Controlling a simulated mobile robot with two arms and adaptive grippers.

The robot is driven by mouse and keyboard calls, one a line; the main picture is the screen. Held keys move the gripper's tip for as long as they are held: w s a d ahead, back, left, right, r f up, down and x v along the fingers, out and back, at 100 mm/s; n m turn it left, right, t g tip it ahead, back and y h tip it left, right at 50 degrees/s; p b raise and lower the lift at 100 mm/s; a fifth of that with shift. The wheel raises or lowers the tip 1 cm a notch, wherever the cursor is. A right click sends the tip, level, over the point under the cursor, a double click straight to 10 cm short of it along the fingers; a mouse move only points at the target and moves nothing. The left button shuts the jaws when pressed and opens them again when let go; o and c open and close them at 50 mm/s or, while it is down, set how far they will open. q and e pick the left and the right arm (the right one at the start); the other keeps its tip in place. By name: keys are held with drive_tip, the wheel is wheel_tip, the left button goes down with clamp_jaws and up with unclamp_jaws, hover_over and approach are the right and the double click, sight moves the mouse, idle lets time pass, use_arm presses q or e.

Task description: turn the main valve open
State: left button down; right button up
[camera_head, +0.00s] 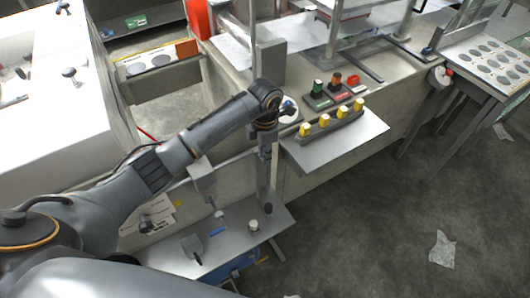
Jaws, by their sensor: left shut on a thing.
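A round pale disc with a dark blue handle, which looks like the main valve (291,113), sits at the left end of the grey shelf, beside the upright post. My left arm reaches in from the left, and my left gripper (276,109) is at this valve. The gripper is shut and appears to be on the valve handle; the wrist and fingers hide part of the handle and the exact contact. How far the valve is turned cannot be told. My right gripper is not in view.
Several yellow-topped knobs (331,122) line the shelf (345,143) to the right. A lower grey shelf (187,265) holds small tools. The floor (385,220) at lower right is mostly clear.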

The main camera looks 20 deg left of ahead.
use_arm(q)
drive_tip(key=shift+s+a+f+t+h+b, duration=0.2)
drive_tip(key=shift+t+h+b, duration=0.15)
drive_tip(key=shift+b, duration=0.45)
drive_tip(key=shift+s+a+f+t+h+b, duration=0.2)
drive_tip(key=shift+t+h+b, duration=0.5)
drive_tip(key=shift+b, duration=1.4)
drive_tip(key=shift+s+a+t+h+b, duration=0.25)
drive_tip(key=shift+s+t+h+b, duration=0.5)
drive_tip(key=shift+b, duration=1.35)
drive_tip(key=shift+a+f+t+h+b, duration=0.15)
drive_tip(key=shift+t+h+b, duration=0.25)
drive_tip(key=shift+t+b, duration=1.15)
drive_tip(key=shift+r+g+b, duration=0.1)
drive_tip(key=shift+g+b, duration=0.45)
